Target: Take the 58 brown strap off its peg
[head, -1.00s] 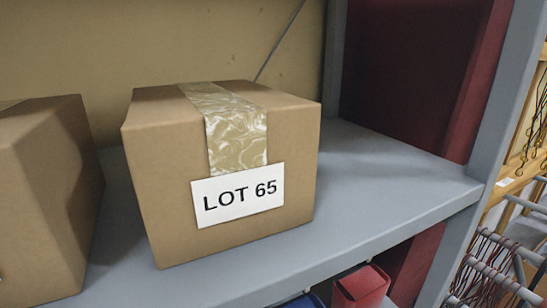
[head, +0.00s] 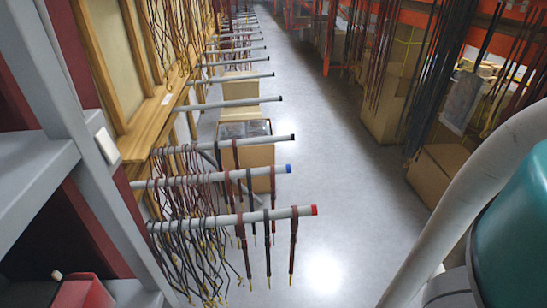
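Several grey pegs stick out to the right from a rack on the left in the head view. The nearest has a red tip (head: 314,210), one behind it a blue tip (head: 289,169), and a third a black tip (head: 291,137). Dark brown straps (head: 293,245) hang from these pegs near their tips, among darker ones. Many thin brown and black straps (head: 190,235) crowd their inner ends. No number 58 is readable, so I cannot tell which strap it names. My gripper is not in view.
A grey shelf post (head: 75,130) and shelf (head: 30,175) stand close on the left. Cardboard boxes (head: 262,165) stand beneath farther pegs. The aisle floor (head: 340,190) is clear. More straps and boxes (head: 385,105) line the right.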

